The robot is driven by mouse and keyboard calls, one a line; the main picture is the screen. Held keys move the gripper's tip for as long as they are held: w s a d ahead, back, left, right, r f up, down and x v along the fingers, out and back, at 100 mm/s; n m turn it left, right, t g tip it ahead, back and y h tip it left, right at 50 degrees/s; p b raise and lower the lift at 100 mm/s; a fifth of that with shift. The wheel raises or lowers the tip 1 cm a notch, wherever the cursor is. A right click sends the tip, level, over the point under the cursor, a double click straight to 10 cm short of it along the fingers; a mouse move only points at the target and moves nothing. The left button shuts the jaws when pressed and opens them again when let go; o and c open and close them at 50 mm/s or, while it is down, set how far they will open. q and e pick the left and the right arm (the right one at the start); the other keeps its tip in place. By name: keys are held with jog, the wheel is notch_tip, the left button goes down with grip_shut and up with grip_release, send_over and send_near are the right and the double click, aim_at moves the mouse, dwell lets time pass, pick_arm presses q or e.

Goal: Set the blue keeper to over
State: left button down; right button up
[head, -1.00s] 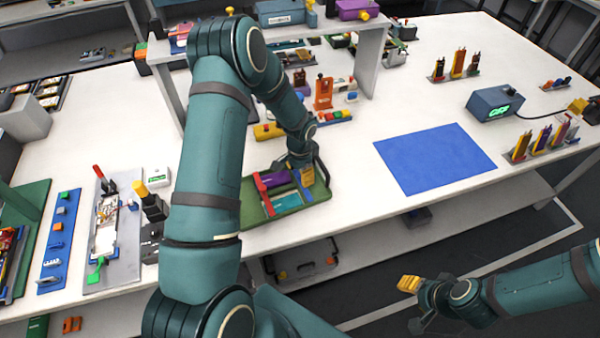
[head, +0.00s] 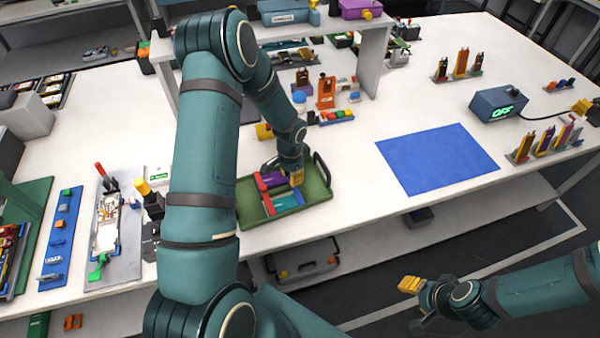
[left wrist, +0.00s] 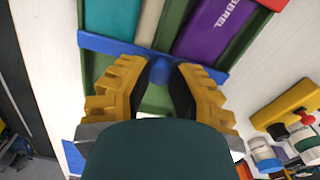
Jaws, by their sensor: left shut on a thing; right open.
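The green tray (head: 308,211) stands at the table's front edge, with a purple cell (head: 272,180) and a teal cell (head: 287,202) lying in it. A red keeper (head: 264,192) lies across their left side. The blue keeper (head: 299,195) is at their right end, partly hidden under my left gripper (head: 297,180). In the left wrist view the blue keeper (left wrist: 125,46) is a bar across the ends of the purple cell (left wrist: 212,28) and teal cell (left wrist: 112,14). My left gripper (left wrist: 170,75) is shut on it. My right gripper (head: 411,286) is open and empty beyond the table's front.
A blue mat (head: 437,158) lies bare to the right of the tray. Behind the tray stand an orange holder (head: 326,92) and a grey shelf (head: 369,55). A fixture with a red handle (head: 100,169) stands at left.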

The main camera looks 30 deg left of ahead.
pick_arm(q)
jog(key=c, duration=0.8)
grip_release()
jog(key=shift+o, duration=0.2)
notch_tip(320, 180, up, 12)
jog(key=shift+s+f, duration=0.1)
